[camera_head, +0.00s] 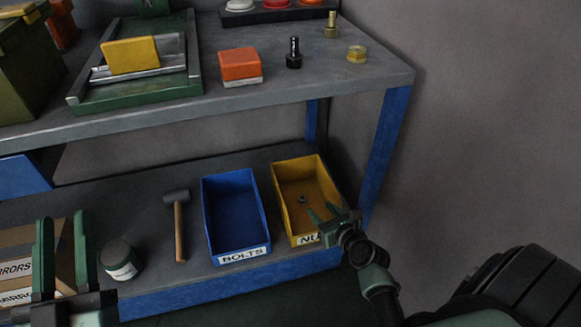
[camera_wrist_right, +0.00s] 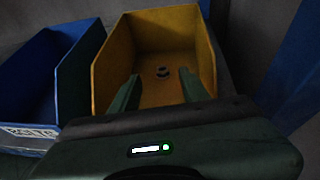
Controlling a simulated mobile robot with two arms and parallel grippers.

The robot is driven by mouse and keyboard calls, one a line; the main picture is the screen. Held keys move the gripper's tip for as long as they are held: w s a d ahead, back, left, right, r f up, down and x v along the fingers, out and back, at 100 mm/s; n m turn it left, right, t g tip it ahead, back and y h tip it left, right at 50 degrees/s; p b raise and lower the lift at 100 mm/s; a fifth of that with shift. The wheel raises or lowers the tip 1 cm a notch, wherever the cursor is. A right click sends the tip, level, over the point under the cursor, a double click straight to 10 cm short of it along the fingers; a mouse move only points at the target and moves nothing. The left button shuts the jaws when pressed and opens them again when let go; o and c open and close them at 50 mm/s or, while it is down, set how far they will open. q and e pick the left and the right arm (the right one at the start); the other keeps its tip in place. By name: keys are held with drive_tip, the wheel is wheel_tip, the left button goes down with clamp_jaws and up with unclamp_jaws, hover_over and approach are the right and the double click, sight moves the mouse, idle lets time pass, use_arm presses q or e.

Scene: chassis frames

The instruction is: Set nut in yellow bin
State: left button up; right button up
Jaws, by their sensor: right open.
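The yellow bin (camera_head: 276,190), with a partly hidden label, stands on the lower shelf and also shows in the right wrist view (camera_wrist_right: 110,70). A small dark grey nut (camera_head: 302,199) lies on its floor; it shows in the right wrist view (camera_wrist_right: 162,72) too. My right gripper (camera_head: 322,212) is open and empty at the bin's near right side, its fingers reaching over the inside. In the right wrist view the nut appears between the fingertips, apart from both. My left gripper (camera_head: 62,222) is at the lower left, fingers apart, in front of a cardboard box.
A blue bin (camera_head: 236,251) labelled BOLTS stands left of the yellow bin. The upper shelf holds a brass nut (camera_head: 356,53), a dark bolt (camera_head: 294,55) and an orange block (camera_head: 240,65). A blue post (camera_head: 388,145) rises at right.

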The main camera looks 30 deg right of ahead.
drive_tip(key=w+a+r+n+t+y, duration=0.1)
drive_tip(key=a+r+n+t, duration=0.1)
drive_tip(key=a+r+n, duration=0.55)
drive_tip(key=w+a+r+n+t, duration=0.1)
drive_tip(key=a+r+n+t, duration=0.15)
drive_tip(key=r+n, duration=0.85)
drive_tip(key=s+a+r+n+t+y, duration=0.2)
drive_tip(key=s+a+r+n+y, duration=0.1)
drive_tip(key=s+a+r+n, duration=0.2)
drive_tip(key=s+a+r+n+t+y, duration=0.2)
drive_tip(key=a+r+n, duration=0.6)
drive_tip(key=r+n, duration=0.4)
drive_tip(key=s+n+y, duration=0.1)
drive_tip(key=s+n, duration=0.1)
drive_tip(key=n, duration=0.2)
drive_tip(key=shift+s+a+r, duration=0.4)
drive_tip(key=shift+n+t, duration=0.25)
